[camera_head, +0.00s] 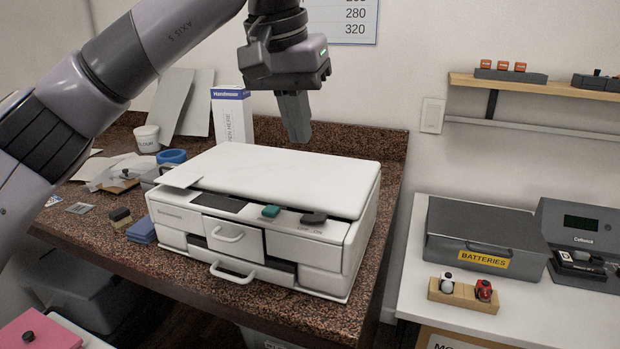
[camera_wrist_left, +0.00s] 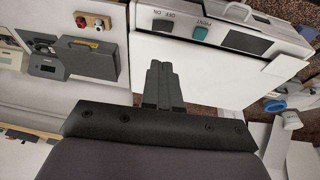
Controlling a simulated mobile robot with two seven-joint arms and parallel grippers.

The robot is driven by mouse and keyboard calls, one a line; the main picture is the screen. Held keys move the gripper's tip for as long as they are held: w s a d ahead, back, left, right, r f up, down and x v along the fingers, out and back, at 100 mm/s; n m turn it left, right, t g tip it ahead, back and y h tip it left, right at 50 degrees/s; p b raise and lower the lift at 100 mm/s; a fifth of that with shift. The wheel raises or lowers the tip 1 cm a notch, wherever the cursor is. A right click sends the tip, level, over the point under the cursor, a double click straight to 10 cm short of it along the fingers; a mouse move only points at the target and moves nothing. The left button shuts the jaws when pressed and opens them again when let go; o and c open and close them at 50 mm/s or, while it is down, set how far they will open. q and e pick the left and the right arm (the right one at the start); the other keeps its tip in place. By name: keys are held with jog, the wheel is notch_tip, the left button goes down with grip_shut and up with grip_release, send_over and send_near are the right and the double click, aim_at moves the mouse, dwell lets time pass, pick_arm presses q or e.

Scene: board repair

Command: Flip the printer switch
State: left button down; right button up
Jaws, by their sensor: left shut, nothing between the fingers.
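The white printer (camera_head: 275,178) stands on the speckled counter. Its front panel carries a dark screen, a green print button (camera_head: 270,211) and a dark rocker switch (camera_head: 313,219) above OFF and ON labels. In the left wrist view the switch (camera_wrist_left: 163,26) and the green button (camera_wrist_left: 200,33) show at the top, beyond my fingers. My left gripper (camera_head: 297,132) is shut and empty, pointing down above the back of the printer, apart from the switch. Its closed fingers also show in the left wrist view (camera_wrist_left: 158,66). My right gripper is not in view.

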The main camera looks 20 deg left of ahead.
aim_at(318, 217)
pick_arm(q)
jog(key=x, duration=0.8)
jog(key=s+x, duration=0.1)
jog(key=x, duration=0.4)
jog(key=shift+d+b, duration=0.2)
jog(key=shift+b, duration=0.15)
jog(key=shift+d+f, duration=0.1)
jog(key=shift+f, duration=0.3)
